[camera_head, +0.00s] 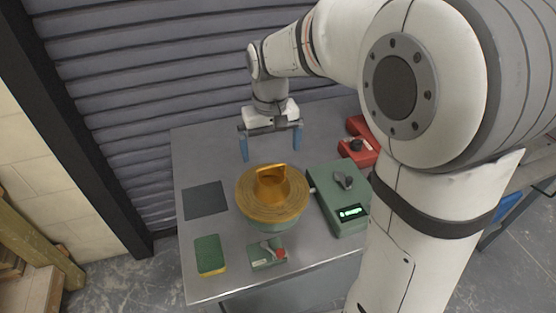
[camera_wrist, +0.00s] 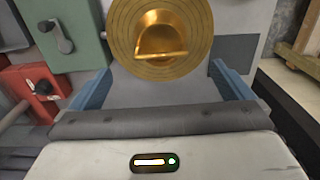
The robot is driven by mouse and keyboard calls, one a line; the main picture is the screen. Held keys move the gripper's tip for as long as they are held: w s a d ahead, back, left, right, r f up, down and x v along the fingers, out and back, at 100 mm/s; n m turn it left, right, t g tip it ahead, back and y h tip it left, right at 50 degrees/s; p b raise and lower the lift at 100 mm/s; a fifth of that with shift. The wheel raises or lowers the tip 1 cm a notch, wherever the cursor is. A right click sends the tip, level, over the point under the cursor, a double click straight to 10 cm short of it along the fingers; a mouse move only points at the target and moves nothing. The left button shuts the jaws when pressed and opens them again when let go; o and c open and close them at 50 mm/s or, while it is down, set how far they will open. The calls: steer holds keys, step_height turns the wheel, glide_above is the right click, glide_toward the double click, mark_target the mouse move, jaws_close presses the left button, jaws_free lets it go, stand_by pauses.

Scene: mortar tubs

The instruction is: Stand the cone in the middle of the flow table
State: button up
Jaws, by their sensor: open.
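The flow table (camera_head: 247,206) is a round brass-coloured disc on a green base, standing on the grey metal table. The cone (camera_head: 270,187) is the same brass colour, with a handle on it, and stands on the disc around its middle. The disc (camera_wrist: 123,55) and the cone (camera_wrist: 160,30) also show at the top of the wrist view. My gripper (camera_head: 272,153) is open and empty, its blue fingers pointing down, behind and above the cone. In the wrist view the fingers (camera_wrist: 160,82) are wide apart, with the cone's handle beyond them.
A green box with a lit display (camera_head: 340,200) stands right of the flow table, with a red device (camera_head: 360,142) behind it. A dark mat (camera_head: 205,200) and a green-and-yellow sponge (camera_head: 209,254) lie left. A small green control box (camera_head: 267,254) sits in front.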

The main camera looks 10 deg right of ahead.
steer(key=s+d+m+t, duration=0.1)
steer(key=s+d, duration=0.4)
steer(key=s, duration=0.3)
steer(key=s+d+m+t, duration=0.1)
steer(key=s+d+t, duration=0.1)
steer(key=s+d, duration=0.3)
steer(key=s, duration=0.4)
steer(key=shift+r, duration=0.1)
steer(key=shift+c, duration=0.2)
